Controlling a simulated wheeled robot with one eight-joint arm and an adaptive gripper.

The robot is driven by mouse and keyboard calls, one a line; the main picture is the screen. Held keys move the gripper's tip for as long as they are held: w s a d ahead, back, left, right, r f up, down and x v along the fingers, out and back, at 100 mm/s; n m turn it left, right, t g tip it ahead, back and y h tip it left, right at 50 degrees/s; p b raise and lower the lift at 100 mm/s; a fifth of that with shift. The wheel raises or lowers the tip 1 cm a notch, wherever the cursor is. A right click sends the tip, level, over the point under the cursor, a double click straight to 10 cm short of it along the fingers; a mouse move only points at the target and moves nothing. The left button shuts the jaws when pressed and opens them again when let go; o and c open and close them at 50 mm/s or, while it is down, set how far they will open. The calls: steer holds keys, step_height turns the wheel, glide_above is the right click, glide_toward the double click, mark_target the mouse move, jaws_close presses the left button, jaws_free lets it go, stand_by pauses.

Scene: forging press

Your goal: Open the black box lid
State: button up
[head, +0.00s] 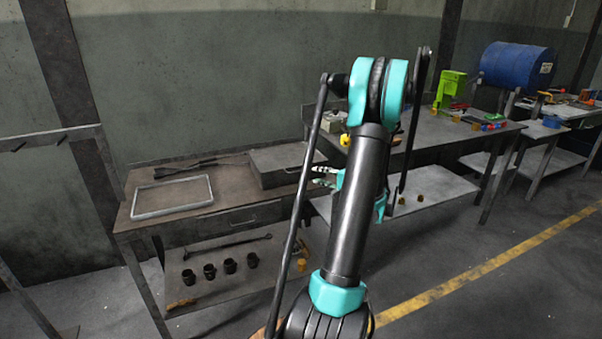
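The dark grey-black box (284,168) sits at the right end of the left workbench, against the wall. Its lid looks shut, and a small handle shows on its front face. My gripper (316,177) is just right of the box, with its fingers pointing left towards it. The fingers look apart, with nothing seen between them. My own arm hides the rest of the gripper. I cannot tell how far the fingertips are from the box.
The workbench (140,226) also holds a grey rectangular tray (172,211) and long dark tongs (200,165). Its lower shelf (225,285) carries several dark cylinders. A second bench (455,132) stands right, with a green item and small tools. Open floor lies front right.

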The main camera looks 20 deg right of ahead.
mark_target(302, 171)
steer(key=x, duration=1)
steer(key=shift+w+a, duration=0.15)
steer(key=shift+w, duration=0.05)
steer(key=shift+c, duration=0.4)
jaws_close()
